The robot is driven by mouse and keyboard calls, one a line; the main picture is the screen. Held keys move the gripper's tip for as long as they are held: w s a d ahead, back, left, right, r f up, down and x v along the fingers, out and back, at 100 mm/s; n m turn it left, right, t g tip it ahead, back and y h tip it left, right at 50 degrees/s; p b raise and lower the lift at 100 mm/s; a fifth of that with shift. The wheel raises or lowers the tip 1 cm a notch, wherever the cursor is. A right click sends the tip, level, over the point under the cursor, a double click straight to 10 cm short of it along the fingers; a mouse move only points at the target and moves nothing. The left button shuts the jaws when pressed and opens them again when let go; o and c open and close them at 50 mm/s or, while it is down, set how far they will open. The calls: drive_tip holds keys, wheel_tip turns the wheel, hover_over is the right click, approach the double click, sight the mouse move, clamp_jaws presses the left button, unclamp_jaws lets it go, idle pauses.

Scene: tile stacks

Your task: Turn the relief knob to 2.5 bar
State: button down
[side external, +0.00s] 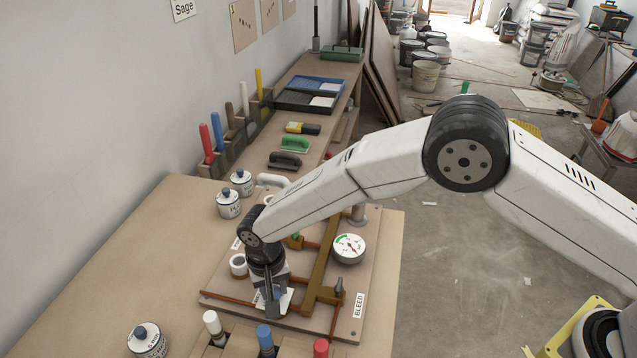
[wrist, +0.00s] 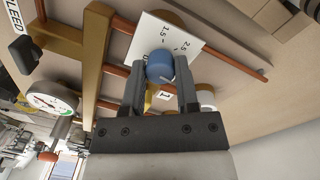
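The relief knob (wrist: 160,66) is a round blue cap in front of a white scale plate (wrist: 186,36) in the wrist view. The plate has marks around the knob; 1.5 and 2.5 can be read, others are partly hidden. The knob's pointer cannot be made out. My gripper (wrist: 161,72) has one dark finger on each side of the knob, and both appear to touch it. In the side view my gripper (side external: 270,296) points down at the plate (side external: 285,299), hiding the knob.
A round gauge (side external: 348,248) with a green arc stands right of my gripper on the pipe board (side external: 222,300). A dark bleed lever (side external: 339,290) is at the front right. White jars (side external: 228,205) stand behind left; colored-handled tools (side external: 265,338) stand in front.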

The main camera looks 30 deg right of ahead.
drive_tip(key=shift+n, duration=0.3)
drive_tip(key=n, duration=1.1)
drive_tip(key=shift+t, duration=0.3)
idle(0.4)
drive_tip(key=shift+c, duration=1.8)
unclamp_jaws()
drive_tip(key=shift+r, duration=0.1)
drive_tip(key=shift+s+a+r, duration=0.1)
drive_tip(key=shift+s+r, duration=0.05)
drive_tip(key=shift+r, duration=3.7)
